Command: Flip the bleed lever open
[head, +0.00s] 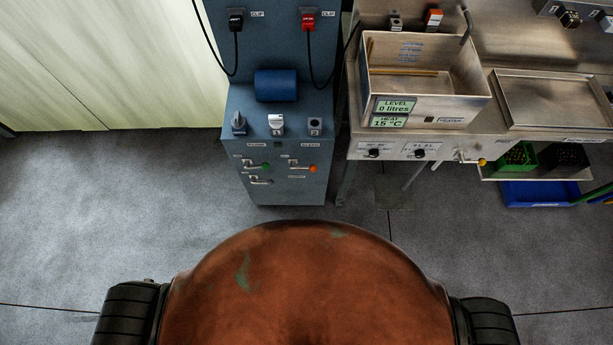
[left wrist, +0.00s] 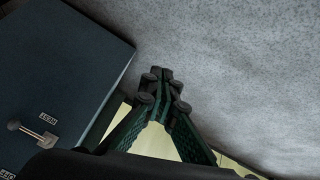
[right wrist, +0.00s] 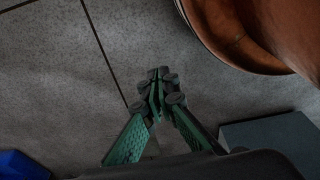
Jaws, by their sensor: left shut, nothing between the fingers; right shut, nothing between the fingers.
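In the head view, a blue-grey cabinet (head: 275,120) carries three small levers on its front. One has a green knob (head: 265,166), one an orange knob (head: 312,168), and the lower left one a grey end (head: 260,181). Their labels are too small to read, so I cannot tell which is the bleed lever. The left wrist view shows a metal lever with a grey ball (left wrist: 14,126) on the cabinet. My left gripper (left wrist: 160,75) is shut and empty, apart from that lever. My right gripper (right wrist: 158,77) is shut and empty over the floor. Neither gripper shows in the head view.
A steel bench (head: 470,140) with an open tank (head: 425,100) stands right of the cabinet. A blue bin (head: 540,195) sits below its right end. Two cables (head: 212,45) hang by the cabinet. Grey floor (head: 110,210) is clear to the left.

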